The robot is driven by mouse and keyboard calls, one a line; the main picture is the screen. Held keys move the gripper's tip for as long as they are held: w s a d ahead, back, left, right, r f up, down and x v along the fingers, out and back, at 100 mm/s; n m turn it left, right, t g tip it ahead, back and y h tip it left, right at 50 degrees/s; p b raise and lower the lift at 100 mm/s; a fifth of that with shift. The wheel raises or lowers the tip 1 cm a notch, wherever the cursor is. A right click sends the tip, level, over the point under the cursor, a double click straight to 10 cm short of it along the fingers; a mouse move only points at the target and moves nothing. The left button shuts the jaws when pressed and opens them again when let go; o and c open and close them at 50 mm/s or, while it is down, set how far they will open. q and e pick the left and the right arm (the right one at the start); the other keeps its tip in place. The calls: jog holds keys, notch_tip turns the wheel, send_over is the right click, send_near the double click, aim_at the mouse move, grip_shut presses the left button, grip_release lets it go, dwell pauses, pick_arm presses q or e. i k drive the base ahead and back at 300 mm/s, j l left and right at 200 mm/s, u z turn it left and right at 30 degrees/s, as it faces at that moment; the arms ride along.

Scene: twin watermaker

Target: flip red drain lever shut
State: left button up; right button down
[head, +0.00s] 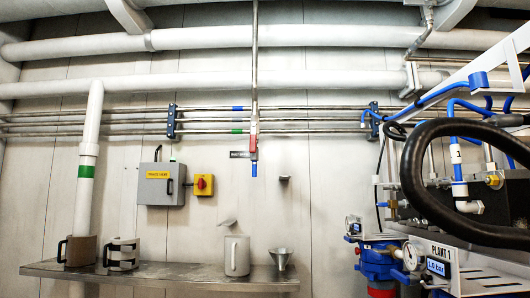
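The red drain lever (253,144) is on the thin vertical pipe (255,60) near the middle of the wall. It looks upright, in line with the pipe. A short dark grey piece (239,155) sticks out to the left just below it, and a short blue end (254,170) hangs beneath. Neither of my grippers shows in the head view, and nothing touches the lever.
A metal shelf (200,277) below holds a white jug (237,256), a metal funnel (281,258) and two handled containers. A grey box (160,184) and a red-yellow switch (203,185) are left of the lever. Plant equipment with a black hose (412,165) crowds the right.

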aim_at(253, 144)
jog(key=i+j+z, duration=0.45)
jog(key=i+j, duration=0.4)
jog(key=j, duration=0.15)
